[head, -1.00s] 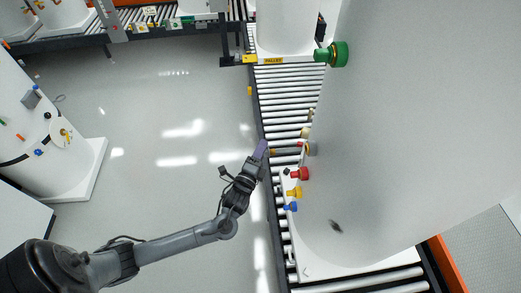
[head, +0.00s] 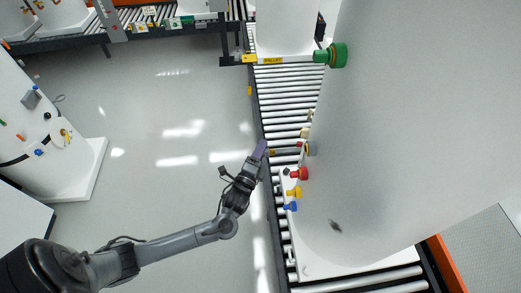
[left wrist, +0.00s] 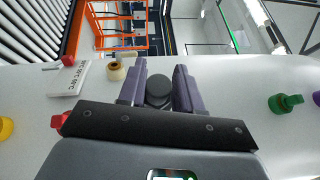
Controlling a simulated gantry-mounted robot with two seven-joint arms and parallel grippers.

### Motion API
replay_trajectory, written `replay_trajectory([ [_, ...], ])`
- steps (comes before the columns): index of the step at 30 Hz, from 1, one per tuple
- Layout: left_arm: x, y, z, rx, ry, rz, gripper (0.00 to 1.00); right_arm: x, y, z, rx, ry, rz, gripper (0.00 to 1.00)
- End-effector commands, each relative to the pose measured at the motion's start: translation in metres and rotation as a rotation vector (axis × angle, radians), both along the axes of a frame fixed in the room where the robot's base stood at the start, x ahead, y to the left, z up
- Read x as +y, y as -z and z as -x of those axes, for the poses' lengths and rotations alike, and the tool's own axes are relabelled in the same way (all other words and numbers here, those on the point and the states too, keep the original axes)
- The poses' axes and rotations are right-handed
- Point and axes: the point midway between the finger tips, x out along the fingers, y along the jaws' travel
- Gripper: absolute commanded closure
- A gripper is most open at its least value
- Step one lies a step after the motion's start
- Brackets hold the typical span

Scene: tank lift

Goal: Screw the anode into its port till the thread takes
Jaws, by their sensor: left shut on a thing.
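My left gripper (head: 263,149) has purple fingers and is at the tank's left side in the head view. It is shut on the anode, whose dark round end (left wrist: 159,88) shows between the fingers in the left wrist view. In the head view a thin brownish rod (head: 283,152) runs from the fingers toward a grey, ring-like fitting (head: 309,148) on the tank wall, which looks like the port. I cannot tell whether the rod's tip touches the port or is in it. The fingers hide the port in the left wrist view. My right gripper is not in view.
The large white tank (head: 410,130) stands on a roller conveyor (head: 285,95). Red (head: 299,174), yellow (head: 294,192) and blue (head: 290,207) fittings stick out near the gripper. A green cap (head: 333,54) is farther back. The floor left of the conveyor is clear.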

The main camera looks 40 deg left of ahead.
Motion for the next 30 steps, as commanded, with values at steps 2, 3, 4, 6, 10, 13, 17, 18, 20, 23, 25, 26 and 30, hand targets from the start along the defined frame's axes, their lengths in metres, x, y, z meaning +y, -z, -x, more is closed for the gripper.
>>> replay_trajectory([
  [2, 0.0001, -0.0013, -0.0002, -0.001, -0.001, 0.001, 1.00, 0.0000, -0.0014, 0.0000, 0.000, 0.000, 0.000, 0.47],
  [3, 0.0001, -0.0015, -0.0002, -0.001, -0.001, 0.001, 1.00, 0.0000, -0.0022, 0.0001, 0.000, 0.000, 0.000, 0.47],
  [4, 0.0001, -0.0016, -0.0002, -0.001, -0.001, 0.001, 1.00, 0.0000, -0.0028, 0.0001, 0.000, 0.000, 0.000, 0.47],
  [6, 0.0001, -0.0018, -0.0001, -0.001, -0.001, 0.001, 1.00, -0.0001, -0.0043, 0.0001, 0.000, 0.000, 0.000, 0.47],
  [10, 0.0000, -0.0014, -0.0001, -0.001, 0.000, 0.001, 1.00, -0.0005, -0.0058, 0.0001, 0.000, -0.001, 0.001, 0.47],
  [13, 0.0000, -0.0008, -0.0001, -0.001, 0.000, 0.001, 1.00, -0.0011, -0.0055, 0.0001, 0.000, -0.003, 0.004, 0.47],
  [17, 0.0000, -0.0007, -0.0001, -0.001, 0.000, 0.001, 1.00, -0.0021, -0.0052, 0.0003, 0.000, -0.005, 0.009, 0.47],
  [18, 0.0000, -0.0007, -0.0001, -0.001, 0.000, 0.001, 1.00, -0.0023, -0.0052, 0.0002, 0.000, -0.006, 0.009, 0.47],
  [20, 0.0000, -0.0007, -0.0001, -0.001, 0.000, 0.001, 1.00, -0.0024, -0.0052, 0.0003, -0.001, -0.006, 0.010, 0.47],
  [23, 0.0000, -0.0007, -0.0001, -0.001, 0.000, 0.001, 1.00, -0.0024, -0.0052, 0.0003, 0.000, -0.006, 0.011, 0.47],
  [25, 0.0000, -0.0008, -0.0001, -0.001, -0.001, 0.001, 1.00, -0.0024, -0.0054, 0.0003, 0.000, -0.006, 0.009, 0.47],
  [26, 0.0000, -0.0009, -0.0001, -0.001, -0.001, 0.001, 1.00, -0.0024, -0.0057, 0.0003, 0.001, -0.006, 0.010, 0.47],
  [30, 0.0000, -0.0016, -0.0002, -0.004, 0.000, 0.001, 1.00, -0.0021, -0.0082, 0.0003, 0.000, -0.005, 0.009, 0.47],
])
